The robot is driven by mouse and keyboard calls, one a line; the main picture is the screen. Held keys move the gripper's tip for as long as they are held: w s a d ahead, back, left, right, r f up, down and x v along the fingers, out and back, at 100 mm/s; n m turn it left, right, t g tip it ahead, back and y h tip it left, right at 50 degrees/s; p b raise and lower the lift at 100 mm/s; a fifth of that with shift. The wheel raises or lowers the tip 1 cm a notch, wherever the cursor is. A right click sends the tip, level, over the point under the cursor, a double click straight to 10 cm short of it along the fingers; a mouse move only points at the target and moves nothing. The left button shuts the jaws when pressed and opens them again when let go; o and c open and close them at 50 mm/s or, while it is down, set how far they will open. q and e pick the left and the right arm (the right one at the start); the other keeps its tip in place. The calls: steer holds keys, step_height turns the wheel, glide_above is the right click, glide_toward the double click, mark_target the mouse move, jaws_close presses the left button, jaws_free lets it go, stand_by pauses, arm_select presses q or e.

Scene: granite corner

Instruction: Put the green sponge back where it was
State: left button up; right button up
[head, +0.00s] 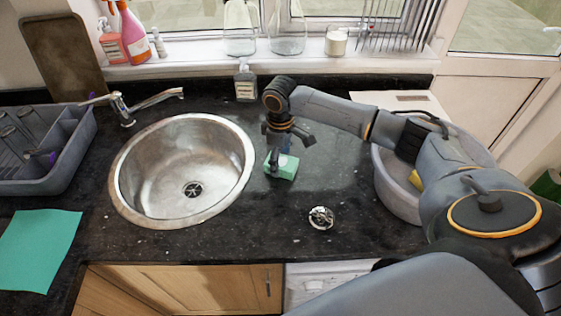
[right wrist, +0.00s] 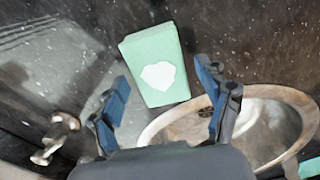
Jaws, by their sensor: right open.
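The green sponge (head: 284,168) is a pale green block with a white patch on top. It lies on the dark granite counter, just right of the round steel sink (head: 125,200). My right gripper (head: 281,153) is directly above and behind it, open. In the right wrist view the sponge (right wrist: 157,88) lies just beyond and between the spread blue fingertips of the right gripper (right wrist: 162,85); I see no finger closed on it. In the head view the gripper hides part of the sponge's far side. My left gripper is not in view.
A soap bottle (head: 245,84) stands behind the sink. A metal strainer (head: 321,217) lies in front of the sponge. A grey basin (head: 392,195) holding something yellow is at right. A rack (head: 62,175) and teal cloth (head: 38,250) are at left. Counter between sponge and strainer is clear.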

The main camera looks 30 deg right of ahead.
mark_target(280, 161)
step_height(280, 161, up, 11)
steer(key=b, duration=0.2)
steer(key=shift+f, duration=0.1)
stand_by(0.4)
